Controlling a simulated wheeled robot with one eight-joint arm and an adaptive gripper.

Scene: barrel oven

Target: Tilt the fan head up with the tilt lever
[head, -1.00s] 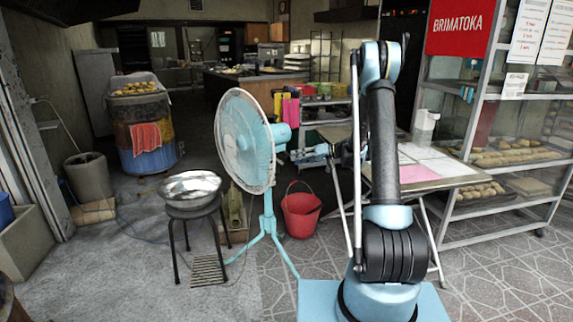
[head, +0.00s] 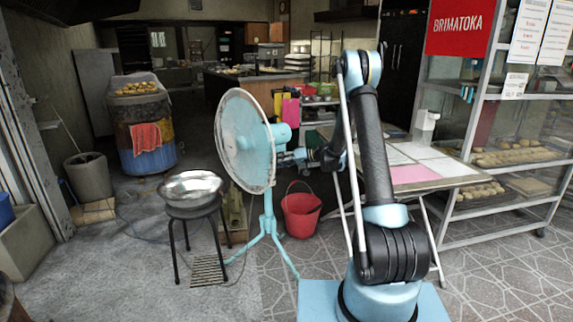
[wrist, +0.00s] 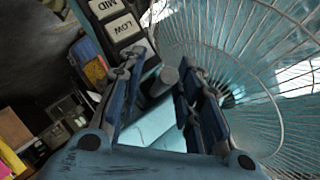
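The light-blue standing fan (head: 243,142) is left of my arm in the head view, its round caged head facing left. My gripper (head: 285,159) is just behind the fan head, at the height of its lower half. In the wrist view the fan cage (wrist: 245,50) fills the right side. A short grey cylindrical knob, which looks like the tilt lever (wrist: 163,82), shows between the fingers of my gripper (wrist: 160,72). The fingers are apart, with gaps beside the knob. I cannot tell whether either finger touches it.
The fan's button panel (wrist: 122,28) with LOW and MID keys is close to the left finger. A metal bowl (head: 190,186) on a stool stands left of the fan. A red bucket (head: 301,212) is behind its base. A table (head: 420,172) is to the right.

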